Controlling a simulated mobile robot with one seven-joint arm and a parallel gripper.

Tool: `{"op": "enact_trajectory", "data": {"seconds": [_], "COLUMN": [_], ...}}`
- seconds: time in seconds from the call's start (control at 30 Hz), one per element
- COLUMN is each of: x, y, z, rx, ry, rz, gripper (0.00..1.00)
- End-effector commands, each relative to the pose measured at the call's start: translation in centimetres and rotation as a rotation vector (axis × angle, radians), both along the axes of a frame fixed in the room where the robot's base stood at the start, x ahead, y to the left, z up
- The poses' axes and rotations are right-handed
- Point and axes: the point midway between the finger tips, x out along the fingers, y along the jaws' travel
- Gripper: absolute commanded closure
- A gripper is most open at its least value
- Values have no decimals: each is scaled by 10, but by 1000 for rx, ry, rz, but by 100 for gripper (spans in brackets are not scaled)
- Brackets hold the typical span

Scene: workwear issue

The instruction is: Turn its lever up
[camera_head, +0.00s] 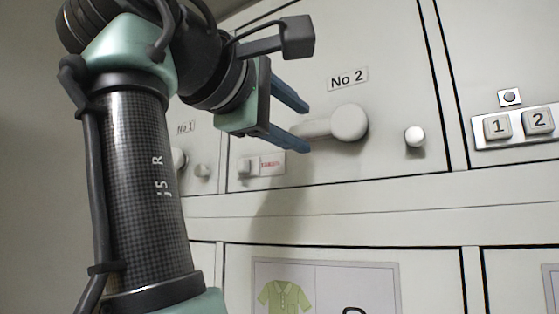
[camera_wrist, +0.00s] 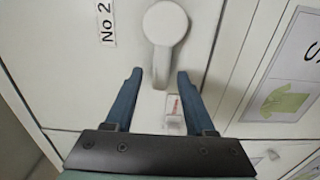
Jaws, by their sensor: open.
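The lever (camera_head: 349,122) on the white door marked No 2 is white, with a round hub and an arm lying roughly level, pointing left. In the wrist view the lever (camera_wrist: 164,25) shows its hub near the top and its arm pointing down the picture. My gripper (camera_head: 304,130) is open, with its two blue fingers one above the other at the lever's free end. In the wrist view my gripper (camera_wrist: 160,76) has a finger on each side of the arm's end, with gaps showing. I cannot tell how deep the fingers reach.
A round white knob (camera_head: 415,136) sits right of the lever. A small latch with a red-lettered label (camera_head: 268,163) is below left. A keypad plate (camera_head: 517,126) with buttons 1 and 2 is at right. A lower door carries a green shirt picture (camera_head: 285,298).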

Motion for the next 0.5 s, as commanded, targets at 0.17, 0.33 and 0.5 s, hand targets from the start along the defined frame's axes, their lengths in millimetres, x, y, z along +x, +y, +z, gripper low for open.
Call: {"op": "enact_trajectory", "data": {"seconds": [0.17, 0.33, 0.5], "x": [-28, -60, -84], "y": [20, 41, 58], "z": [-4, -4, -3], "rx": [-1, 0, 1], "ry": [-7, -7, -5], "rz": [3, 1, 1], "gripper": [45, 45, 45]}}
